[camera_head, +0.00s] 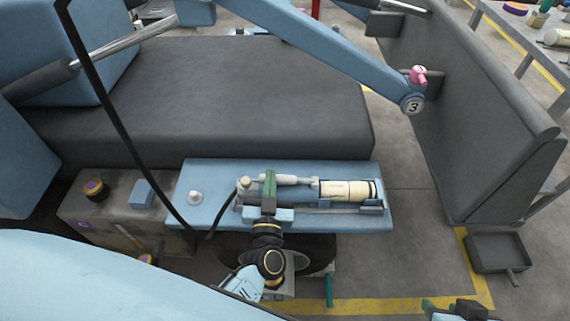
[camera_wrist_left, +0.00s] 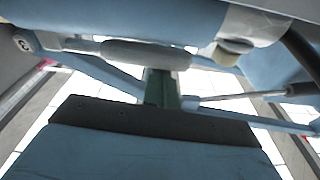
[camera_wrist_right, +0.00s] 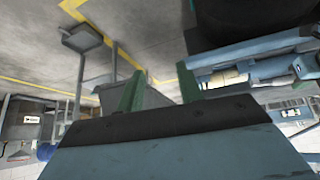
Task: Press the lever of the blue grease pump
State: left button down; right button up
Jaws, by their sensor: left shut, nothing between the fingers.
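The grease pump lies on the blue platform (camera_head: 362,220), with a cream cartridge (camera_head: 347,190) at its right end. Its lever has a pale grip (camera_head: 292,179) along the pump's far side; the grip also shows in the left wrist view (camera_wrist_left: 140,52). My left gripper (camera_head: 269,182) is over the pump's left half, its green fingers shut and empty at the grip's left end. In the left wrist view the fingertips (camera_wrist_left: 161,76) overlap the grip's edge; I cannot tell if they touch. My right gripper (camera_wrist_right: 160,82) is open and empty, low at the right, away from the pump.
A large dark grey block (camera_head: 220,90) stands behind the platform. A blue arm with a pink knob (camera_head: 418,75) hangs above right, near a grey panel (camera_head: 490,120). A grey tray (camera_head: 497,252) is low at the right. A black hose (camera_head: 222,216) curves at the pump's left.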

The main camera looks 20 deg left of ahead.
pick_arm(q)
jog(key=shift+f, duration=0.25)
pick_arm(e)
jog(key=shift+s, duration=0.1)
